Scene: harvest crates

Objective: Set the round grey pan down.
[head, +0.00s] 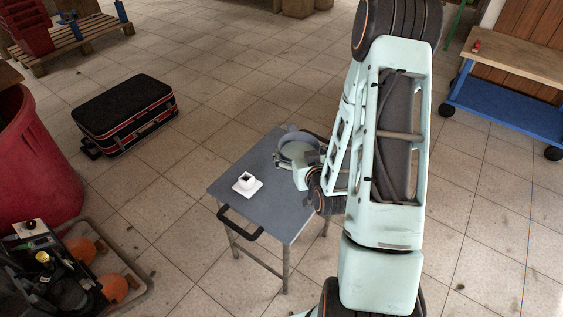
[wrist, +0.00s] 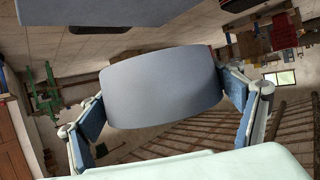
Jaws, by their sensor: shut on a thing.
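The round grey pan (head: 297,150) is held by my gripper (head: 291,146) over the far right part of the small grey table (head: 248,165) in the head view. In the wrist view the pan's curved grey wall (wrist: 165,88) fills the space between the two blue-padded fingers of my gripper (wrist: 165,95), one at each side. That picture is upside down; a grey slab, likely the table (wrist: 90,12), shows at its top, with floor visible between it and the pan. The pan appears above the tabletop. Its inside is mostly hidden.
A white cup on a square saucer (head: 247,185) stands on the table, left of the pan. The table has a black handle (head: 240,224) at its front left. A black suitcase (head: 124,112) lies on the floor to the left. The table's middle is bare.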

